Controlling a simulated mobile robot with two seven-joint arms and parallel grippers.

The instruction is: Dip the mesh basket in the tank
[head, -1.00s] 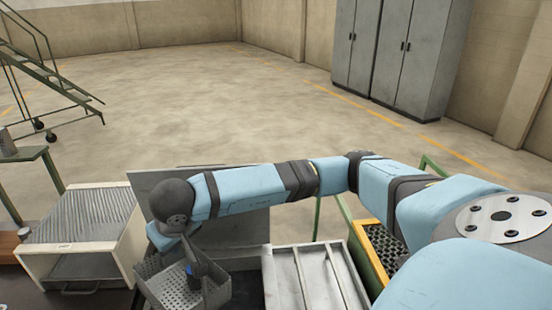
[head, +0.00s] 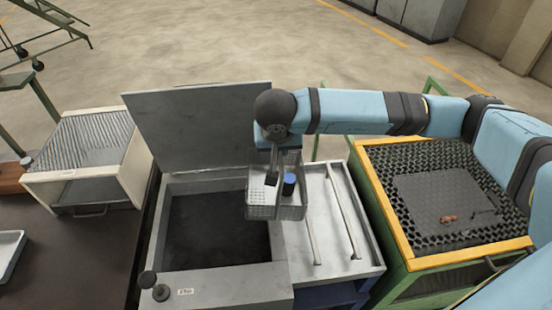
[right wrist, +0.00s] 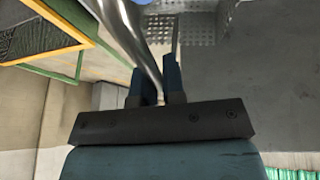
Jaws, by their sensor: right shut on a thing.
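The mesh basket (head: 262,200), a grey perforated box, hangs upright from my right gripper (head: 272,160). In the head view it overlaps the right rim of the tank and the left part of the draining tray; its height above them is hard to judge. A small blue-topped thing (head: 290,184) shows in it. The tank (head: 217,230) is open, dark inside, with its grey lid (head: 190,130) raised behind. In the right wrist view my right gripper (right wrist: 157,88) is shut at the basket's metal handle (right wrist: 130,40), with perforated basket wall (right wrist: 185,28) beyond. My left gripper is not in view.
A ribbed metal draining tray (head: 335,235) adjoins the tank's right side. Farther right is a yellow-edged, green-framed table (head: 440,258) with a perforated top and grey plate. A white-sided roller stand (head: 90,150) is left. Two dark knobs (head: 155,287) sit at the tank's front left corner.

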